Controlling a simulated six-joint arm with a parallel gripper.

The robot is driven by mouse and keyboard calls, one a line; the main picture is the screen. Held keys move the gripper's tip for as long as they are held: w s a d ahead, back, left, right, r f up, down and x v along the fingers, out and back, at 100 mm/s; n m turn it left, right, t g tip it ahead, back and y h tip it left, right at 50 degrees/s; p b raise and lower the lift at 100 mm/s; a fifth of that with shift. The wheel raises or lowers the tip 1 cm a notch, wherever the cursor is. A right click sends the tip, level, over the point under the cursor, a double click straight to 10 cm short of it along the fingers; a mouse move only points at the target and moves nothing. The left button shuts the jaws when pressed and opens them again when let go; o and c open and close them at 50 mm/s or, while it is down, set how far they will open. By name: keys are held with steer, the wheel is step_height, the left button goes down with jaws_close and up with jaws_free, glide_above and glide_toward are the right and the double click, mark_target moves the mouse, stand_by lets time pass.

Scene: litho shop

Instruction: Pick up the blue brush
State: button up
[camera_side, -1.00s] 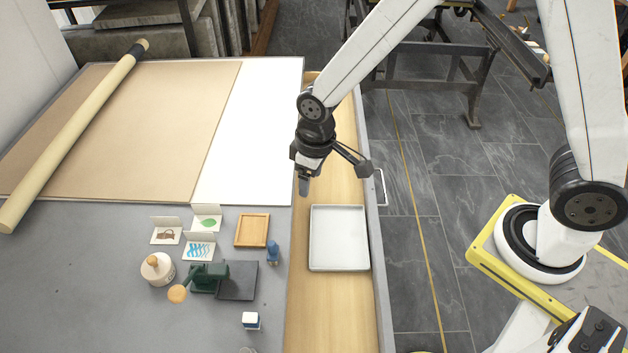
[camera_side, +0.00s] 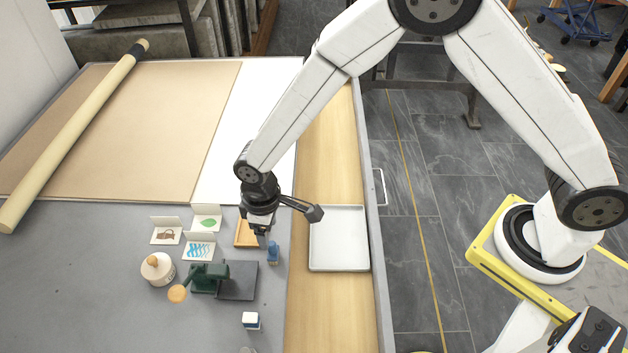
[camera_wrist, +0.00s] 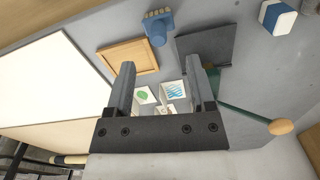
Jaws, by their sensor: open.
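In the wrist view the blue brush (camera_wrist: 157,31) shows at the top, with a tan bristle end. My gripper (camera_side: 262,239) is above the table, just up and left of the brush in the side view. In the wrist view my gripper (camera_wrist: 161,68) has its two fingers apart with nothing between them, and the brush lies beyond the fingertips. I cannot tell the exact height gap.
A wooden frame (camera_side: 239,241), dark slab (camera_side: 238,281), green press (camera_side: 206,279), picture cards (camera_side: 199,248) and round pot (camera_side: 157,268) stand close by. A white tray (camera_side: 338,242) lies right. A blue-and-white block (camera_side: 251,320) stands nearer the front.

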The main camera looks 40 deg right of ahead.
mark_target(271, 243)
steer(key=shift+f, duration=0.55)
steer(key=shift+f, duration=0.1)
steer(key=shift+d+f, duration=0.1)
steer(key=shift+f, duration=2.4)
jaws_close()
